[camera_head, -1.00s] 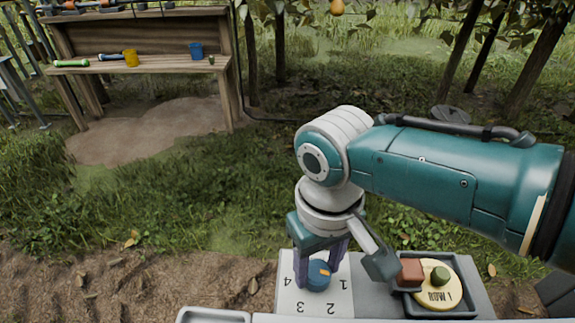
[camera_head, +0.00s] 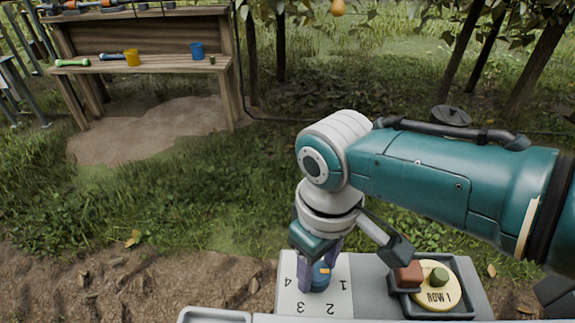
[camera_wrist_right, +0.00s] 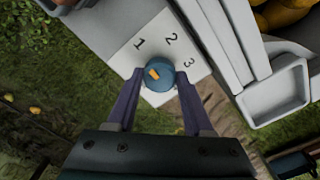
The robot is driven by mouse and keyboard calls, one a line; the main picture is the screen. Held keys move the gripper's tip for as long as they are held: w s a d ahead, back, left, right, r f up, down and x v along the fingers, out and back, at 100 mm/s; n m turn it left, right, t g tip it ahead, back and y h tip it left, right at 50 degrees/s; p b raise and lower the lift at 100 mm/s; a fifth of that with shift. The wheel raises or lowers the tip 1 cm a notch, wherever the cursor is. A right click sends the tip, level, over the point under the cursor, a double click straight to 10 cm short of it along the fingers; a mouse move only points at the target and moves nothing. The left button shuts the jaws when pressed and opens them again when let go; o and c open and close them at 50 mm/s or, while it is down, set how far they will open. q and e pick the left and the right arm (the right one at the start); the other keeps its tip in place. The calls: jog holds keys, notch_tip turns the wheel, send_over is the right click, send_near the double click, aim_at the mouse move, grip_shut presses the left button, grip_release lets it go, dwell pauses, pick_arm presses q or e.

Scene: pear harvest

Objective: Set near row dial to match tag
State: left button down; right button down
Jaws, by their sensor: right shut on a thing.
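A blue dial (camera_head: 320,276) with an orange mark sits on a white plate (camera_head: 288,297) numbered 1 to 4. In the right wrist view the dial (camera_wrist_right: 160,75) is between my fingers, its orange mark toward the left, nearest the 1. My right gripper (camera_head: 319,284) points down and is shut on the dial; its fingers hide part of it in the head view. A round cream tag (camera_head: 437,295) reading "ROW 1", with a green knob-like piece on it, lies in a dark tray (camera_head: 468,309) right of the plate. My left gripper is not in view.
A red-brown block (camera_head: 409,273) is at the tray's left side, close to my wrist. A wooden bench (camera_head: 150,66) with a yellow cup (camera_head: 132,58) and a blue cup (camera_head: 197,50) stands far back left. Grass lies between. A pear (camera_head: 337,8) hangs at the top.

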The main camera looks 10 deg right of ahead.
aim_at(317, 271)
jog(key=shift+c, duration=1.4)
grip_release()
notch_tip(317, 271, up, 9)
jog(key=p, duration=0.6)
jog(key=shift+f, duration=0.2)
jog(key=shift+r+p, duration=0.35)
jog(key=shift+r, duration=0.3)
